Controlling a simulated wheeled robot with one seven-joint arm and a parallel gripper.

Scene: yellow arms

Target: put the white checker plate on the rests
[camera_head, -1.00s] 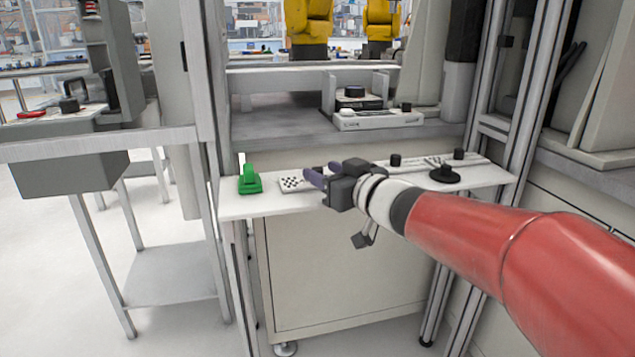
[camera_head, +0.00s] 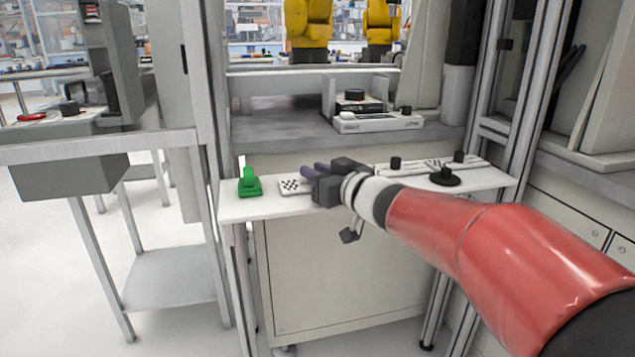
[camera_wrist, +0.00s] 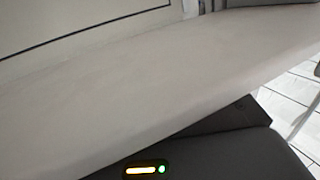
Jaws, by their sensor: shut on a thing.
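The white checker plate (camera_head: 287,188) lies flat at the left part of the white shelf (camera_head: 245,207), its dark checker pattern showing at the left. My gripper (camera_head: 308,173), with purple fingers, is at the plate's right end and is shut on it. The fingers and gripper body hide that end, so the exact hold is not clear. The plate appears at shelf level; any small gap under it cannot be seen. I cannot make out for certain which parts are the rests. The wrist view shows pale surface, not the fingertips or plate.
A green block-like fixture (camera_head: 249,183) stands close left of the plate. To the right are a black knob (camera_head: 396,163), a black round-based piece (camera_head: 445,176) and another black knob (camera_head: 459,156). A grey ledge (camera_head: 270,127) with a white device (camera_head: 378,121) is behind.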

